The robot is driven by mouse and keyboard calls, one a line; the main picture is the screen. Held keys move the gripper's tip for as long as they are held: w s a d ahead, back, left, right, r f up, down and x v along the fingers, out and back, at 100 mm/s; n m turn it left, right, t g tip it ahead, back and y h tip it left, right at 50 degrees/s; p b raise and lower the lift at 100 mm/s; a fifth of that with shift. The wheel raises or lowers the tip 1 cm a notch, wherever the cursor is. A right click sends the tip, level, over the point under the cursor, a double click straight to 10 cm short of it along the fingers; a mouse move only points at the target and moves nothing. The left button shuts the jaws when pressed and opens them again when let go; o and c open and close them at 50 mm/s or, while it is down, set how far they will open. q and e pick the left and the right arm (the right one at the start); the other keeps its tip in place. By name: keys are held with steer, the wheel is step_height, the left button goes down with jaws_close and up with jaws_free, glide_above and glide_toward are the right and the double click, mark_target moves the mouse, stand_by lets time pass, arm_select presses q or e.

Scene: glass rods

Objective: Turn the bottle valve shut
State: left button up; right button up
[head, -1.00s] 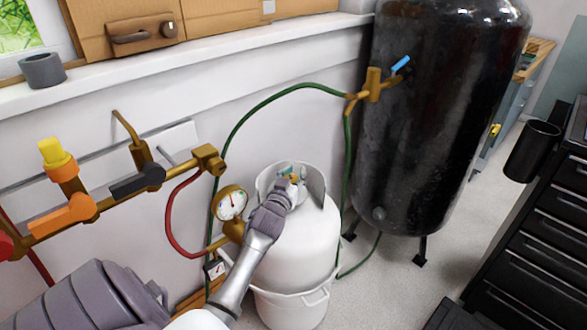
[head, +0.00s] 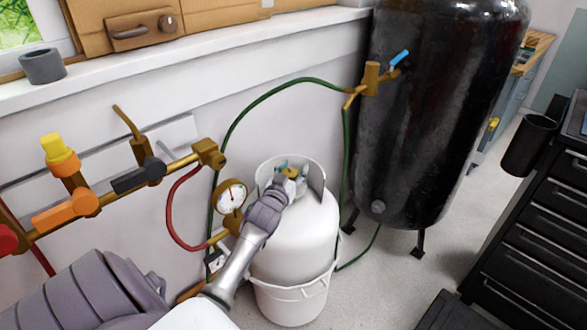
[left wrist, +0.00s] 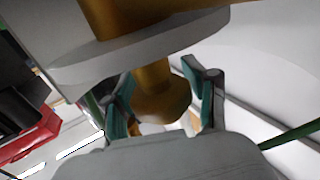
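The white gas bottle (head: 300,240) stands upright on the floor with a white collar around its top. Its brass valve (head: 291,173) sits inside the collar and is partly hidden by my left gripper (head: 292,168). In the left wrist view a brass knob (left wrist: 160,98) is between the teal-padded fingers of my left gripper (left wrist: 162,92). The fingers are spread on either side of the knob, with a small gap showing on the right; contact on the left is hard to tell. My right gripper is not in view.
A pressure gauge (head: 231,196) and red hose (head: 172,215) are left of the bottle. A green hose (head: 262,104) arches behind it to the black tank (head: 430,120). Brass wall pipes with an orange valve handle (head: 68,210) are at left, a black drawer cabinet (head: 535,230) at right.

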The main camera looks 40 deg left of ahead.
arm_select(q)
steer(key=shift+a+r, duration=0.1)
steer(key=shift+r, duration=0.05)
steer(key=shift+r, duration=0.35)
step_height(320, 180, up, 9)
steer(key=shift+r, duration=0.1)
